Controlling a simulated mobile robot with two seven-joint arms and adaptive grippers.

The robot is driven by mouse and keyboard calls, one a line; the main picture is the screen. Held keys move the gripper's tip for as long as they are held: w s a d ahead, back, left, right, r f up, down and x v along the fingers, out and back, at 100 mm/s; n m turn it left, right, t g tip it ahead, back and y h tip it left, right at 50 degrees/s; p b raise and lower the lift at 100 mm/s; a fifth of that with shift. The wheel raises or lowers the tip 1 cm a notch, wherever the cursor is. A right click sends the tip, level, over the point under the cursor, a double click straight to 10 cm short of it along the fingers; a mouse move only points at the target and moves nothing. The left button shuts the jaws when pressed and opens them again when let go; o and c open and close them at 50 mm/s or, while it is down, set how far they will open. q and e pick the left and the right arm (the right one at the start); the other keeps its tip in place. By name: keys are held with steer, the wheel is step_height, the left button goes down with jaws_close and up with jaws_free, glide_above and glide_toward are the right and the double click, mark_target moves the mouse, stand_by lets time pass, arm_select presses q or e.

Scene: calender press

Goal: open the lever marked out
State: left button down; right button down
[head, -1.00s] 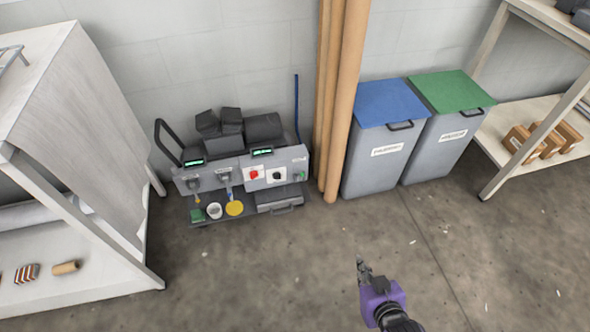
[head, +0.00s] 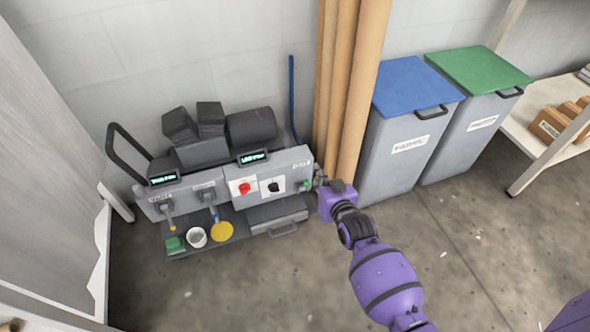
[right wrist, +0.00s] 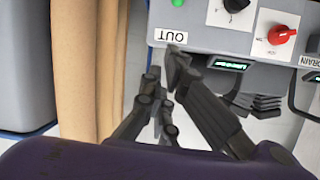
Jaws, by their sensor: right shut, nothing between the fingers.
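The grey press (head: 250,182) stands against the wall. My left gripper is not in view.
Tall brown rolls (head: 345,90) stand close behind my right gripper. Blue-lidded (head: 405,140) and green-lidded bins (head: 468,130) are further right. A black curved handle (head: 128,150) is at the press's left. The floor in front (head: 280,280) is clear.

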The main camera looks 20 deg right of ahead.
mark_target(305, 186)
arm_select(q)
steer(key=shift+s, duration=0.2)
arm_select(e)
steer(key=shift+s+r, duration=0.15)
steer(key=shift+r, duration=0.1)
